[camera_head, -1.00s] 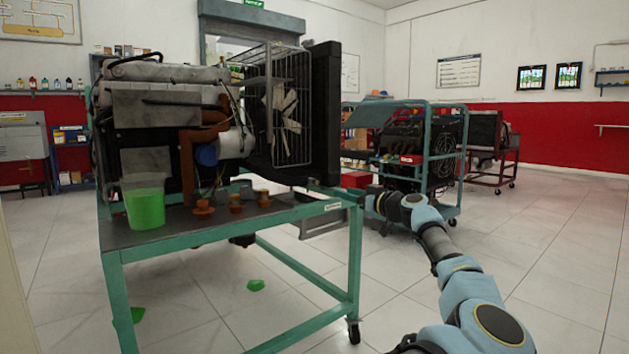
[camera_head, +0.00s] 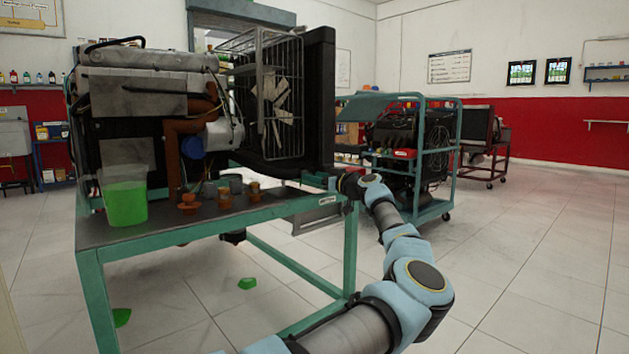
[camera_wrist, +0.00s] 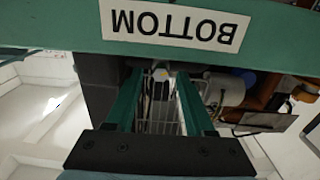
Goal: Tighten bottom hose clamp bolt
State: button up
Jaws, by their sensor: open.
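My gripper (camera_wrist: 160,73) is open, with its two teal fingers apart and nothing seen held between them. In the head view it is at the right end of the teal engine stand (camera_head: 225,221), near the lower corner of the black radiator (camera_head: 320,105). The wrist view is upside down and shows a white label (camera_wrist: 176,24) reading BOTTOM on a teal bar. A brown hose (camera_head: 172,150) runs down the front of the engine (camera_head: 145,102). I cannot make out the bottom hose clamp or its bolt.
A green container (camera_head: 125,203) and several small orange-brown parts stand on the stand's tray. A wire fan guard (camera_head: 276,95) stands beside the radiator. Another engine trainer on a teal cart (camera_head: 452,150) is behind my arm. The floor to the right is open.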

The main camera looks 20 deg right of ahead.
jog(key=shift+w+a, duration=0.15)
jog(key=shift+w, duration=0.1)
grip_shut()
dwell(0.3)
